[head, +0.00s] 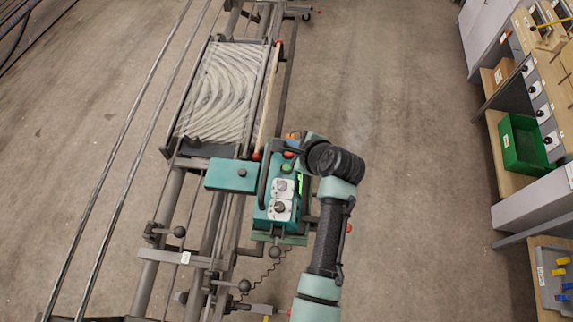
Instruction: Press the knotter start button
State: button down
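The knotter (284,221) is a teal box mounted on the grey frame, centre of the head view. Its top carries a green button (287,169), a red button (289,154) and white plates with dark knobs (280,207). I take the green one for the start button; no label is legible. My arm comes up from the bottom and bends left over the knotter's far end. My gripper (291,143) is small and partly hidden by my wrist, close to the red button. Whether it touches anything, or is open or shut, I cannot tell.
A warp frame (211,105) with a sheet of pale threads lies beyond the knotter. Long rails (115,170) run along the left. A wooden bench with a green bin (525,146) stands at the right. Open concrete floor (420,150) lies between.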

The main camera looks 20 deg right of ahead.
aim_at(287, 168)
notch_tip(287, 168, down, 8)
jog(key=b, duration=0.8)
jog(key=shift+f, duration=0.35)
dwell(1.4)
jog(key=shift+f, duration=0.4)
